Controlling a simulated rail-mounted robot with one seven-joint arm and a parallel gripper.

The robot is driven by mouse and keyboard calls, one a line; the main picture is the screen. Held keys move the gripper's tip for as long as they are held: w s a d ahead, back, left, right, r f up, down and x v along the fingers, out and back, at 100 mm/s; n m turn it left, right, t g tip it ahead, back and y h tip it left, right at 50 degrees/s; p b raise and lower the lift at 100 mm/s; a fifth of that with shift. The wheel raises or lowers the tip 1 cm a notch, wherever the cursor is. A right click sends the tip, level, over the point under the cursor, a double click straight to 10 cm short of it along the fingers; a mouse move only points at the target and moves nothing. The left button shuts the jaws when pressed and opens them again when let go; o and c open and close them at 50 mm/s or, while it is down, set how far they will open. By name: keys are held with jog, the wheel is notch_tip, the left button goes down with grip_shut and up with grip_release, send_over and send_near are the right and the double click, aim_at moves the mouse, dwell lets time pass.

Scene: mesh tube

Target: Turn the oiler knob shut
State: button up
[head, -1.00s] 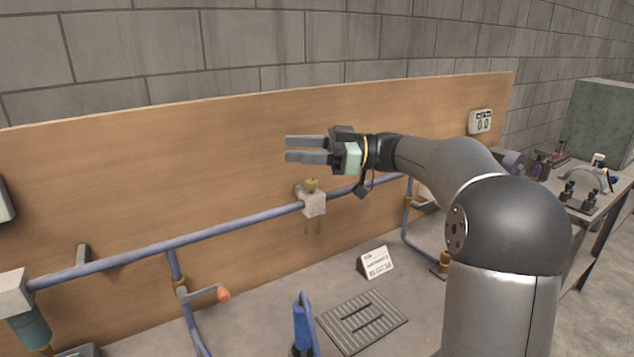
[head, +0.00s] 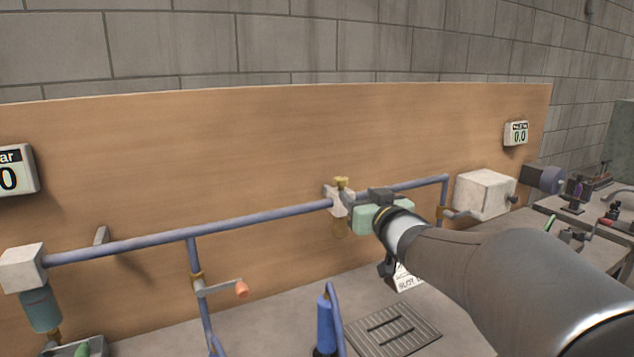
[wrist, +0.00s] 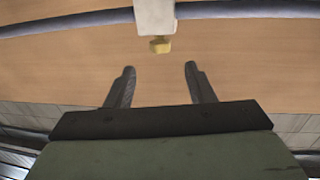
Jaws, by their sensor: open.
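In the wrist view the knob (wrist: 160,45) shows as a small yellow piece beside the pale block (wrist: 155,15). My gripper (wrist: 158,72) is open and empty. Its two fingers point toward the oiler, with the knob beyond the fingertips and roughly centred between them. In the head view my gripper body (head: 380,212) is just right of the oiler and hides its fingers.
The blue pipe (head: 250,218) runs along the wooden board (head: 200,150). A white box (head: 485,192) stands right. The board above the pipe is clear.

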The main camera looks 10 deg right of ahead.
aim_at(344, 183)
jog(key=w, duration=0.3)
jog(key=w+a, duration=0.1)
jog(key=w, duration=0.2)
jog(key=w+a, duration=0.1)
jog(key=w, duration=0.3)
jog(key=shift+a+p, duration=0.1)
jog(key=shift+p, duration=0.25)
jog(key=c, duration=1)
